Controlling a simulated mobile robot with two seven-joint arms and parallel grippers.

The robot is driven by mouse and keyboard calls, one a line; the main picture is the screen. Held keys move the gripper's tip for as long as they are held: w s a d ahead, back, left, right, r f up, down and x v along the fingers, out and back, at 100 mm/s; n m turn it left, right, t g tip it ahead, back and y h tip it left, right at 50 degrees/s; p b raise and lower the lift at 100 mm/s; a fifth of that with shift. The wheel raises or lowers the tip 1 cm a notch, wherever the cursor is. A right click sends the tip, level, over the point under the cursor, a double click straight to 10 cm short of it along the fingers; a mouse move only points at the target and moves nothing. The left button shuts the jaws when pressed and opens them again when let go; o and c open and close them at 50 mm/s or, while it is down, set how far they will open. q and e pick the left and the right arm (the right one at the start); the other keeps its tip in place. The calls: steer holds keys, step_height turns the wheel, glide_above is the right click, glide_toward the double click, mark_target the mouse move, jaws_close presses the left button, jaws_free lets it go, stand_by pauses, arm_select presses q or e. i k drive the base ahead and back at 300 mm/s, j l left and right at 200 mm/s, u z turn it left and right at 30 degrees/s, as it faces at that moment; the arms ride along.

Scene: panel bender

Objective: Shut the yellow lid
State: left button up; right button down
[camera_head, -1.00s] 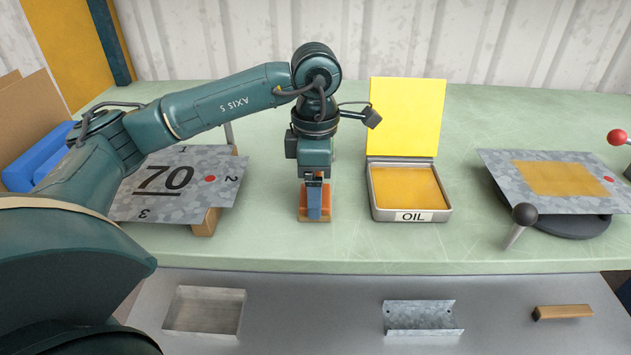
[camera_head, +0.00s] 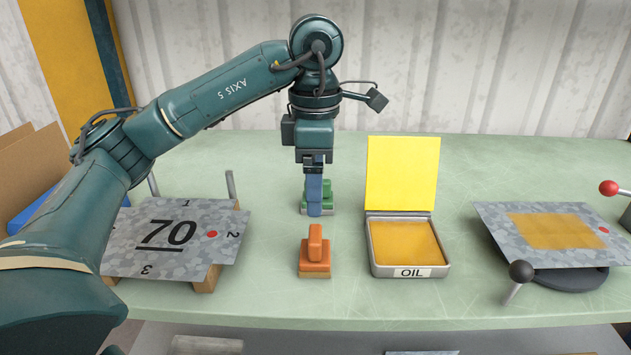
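The yellow lid (camera_head: 402,174) stands upright at the back of a metal-rimmed box (camera_head: 407,268) labelled OIL. The lid is open, and the box's amber inside shows. My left gripper (camera_head: 314,206) points down, left of the lid and apart from it. Its fingers are seen edge-on as one blue strip, so their gap is hidden. An orange block with a handle (camera_head: 314,258) stands on the table in front of and below the gripper. A green block (camera_head: 328,196) is partly hidden behind the fingers. My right gripper is not in view.
A metal sheet marked 70 (camera_head: 178,243) lies at the left. At the right is a metal sheet with an amber patch (camera_head: 556,231), near a black-knobbed lever (camera_head: 518,280) and a red-knobbed lever (camera_head: 609,187).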

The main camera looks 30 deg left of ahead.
mark_target(401, 172)
steer(key=k, duration=1.5)
